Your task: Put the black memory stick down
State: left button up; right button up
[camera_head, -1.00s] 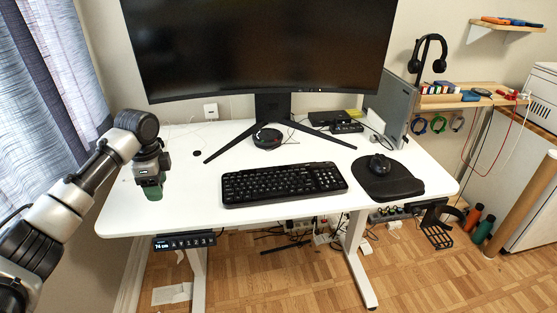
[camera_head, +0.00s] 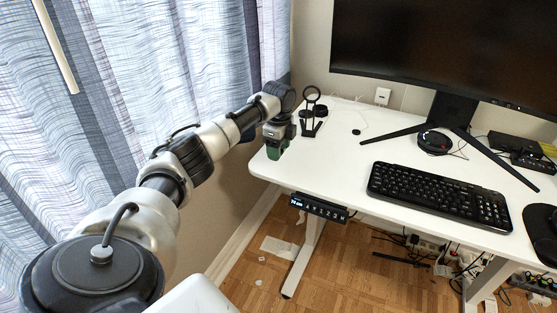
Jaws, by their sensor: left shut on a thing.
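My left gripper (camera_head: 274,153), with green fingertips, is over the left end of the white desk (camera_head: 325,172), close to the desktop. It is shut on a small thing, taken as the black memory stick. The stick itself is hidden by the fingers and too small to make out. I cannot tell whether it touches the desktop. My right gripper is not in view.
A black stand with a ring (camera_head: 312,93) stands just behind the left gripper. A black keyboard (camera_head: 438,195) lies to the right, with the monitor (camera_head: 450,55) behind it. The desktop between gripper and keyboard is clear.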

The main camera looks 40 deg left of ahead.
aim_at(278, 165)
pick_arm(q)
notch_tip(278, 165, down, 4)
jog(key=shift+a+f+b, duration=0.1)
jog(key=shift+f+b, duration=0.05)
jog(key=shift+b, duration=0.15)
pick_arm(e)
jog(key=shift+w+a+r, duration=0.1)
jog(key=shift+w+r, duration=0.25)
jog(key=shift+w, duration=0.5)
pick_arm(q)
jog(key=o, duration=0.9)
notch_tip(278, 165, up, 12)
jog(key=shift+r+p, duration=0.1)
jog(key=shift+p, duration=0.65)
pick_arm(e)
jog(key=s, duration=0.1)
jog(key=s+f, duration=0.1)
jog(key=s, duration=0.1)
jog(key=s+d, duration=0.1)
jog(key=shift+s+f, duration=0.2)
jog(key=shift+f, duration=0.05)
